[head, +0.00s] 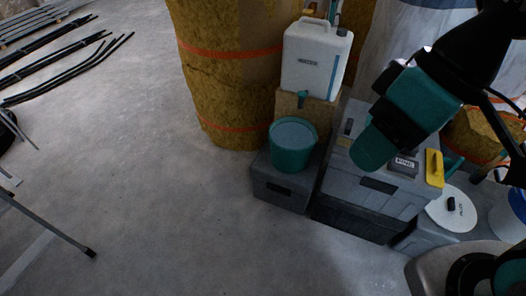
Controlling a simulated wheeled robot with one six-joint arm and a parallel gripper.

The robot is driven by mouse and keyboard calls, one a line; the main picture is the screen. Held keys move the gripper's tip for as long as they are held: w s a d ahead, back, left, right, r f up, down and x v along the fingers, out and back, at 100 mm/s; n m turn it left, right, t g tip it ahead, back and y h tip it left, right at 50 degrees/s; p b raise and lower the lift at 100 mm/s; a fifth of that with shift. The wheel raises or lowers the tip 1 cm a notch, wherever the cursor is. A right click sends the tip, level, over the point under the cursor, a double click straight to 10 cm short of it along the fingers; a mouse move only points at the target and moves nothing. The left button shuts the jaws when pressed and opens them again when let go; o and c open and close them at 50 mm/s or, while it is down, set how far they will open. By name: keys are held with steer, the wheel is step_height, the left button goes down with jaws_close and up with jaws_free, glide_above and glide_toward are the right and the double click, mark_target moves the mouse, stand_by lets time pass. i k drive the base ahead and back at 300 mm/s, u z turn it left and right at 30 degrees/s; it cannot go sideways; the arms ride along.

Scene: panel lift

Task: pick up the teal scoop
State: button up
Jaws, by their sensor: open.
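I cannot make out a teal scoop for certain. A small curved teal piece (453,166) shows behind the yellow object at the right in the head view; it is too small and partly hidden to tell what it is. A teal bucket (291,155) stands on a low grey box in the middle. My arm with its teal and black joints reaches in from the upper right, in front of the grey boxes. My gripper's fingers do not show in the view.
A white canister (312,60) with a teal tap stands behind the bucket. Grey toolboxes (375,187) and a white lid (454,211) are at the right. Large straw-coloured rolls (222,82) stand at the back. Black pipes (68,70) lie at the left. The concrete floor between is clear.

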mark_target(450, 163)
steer(key=z, duration=2.05)
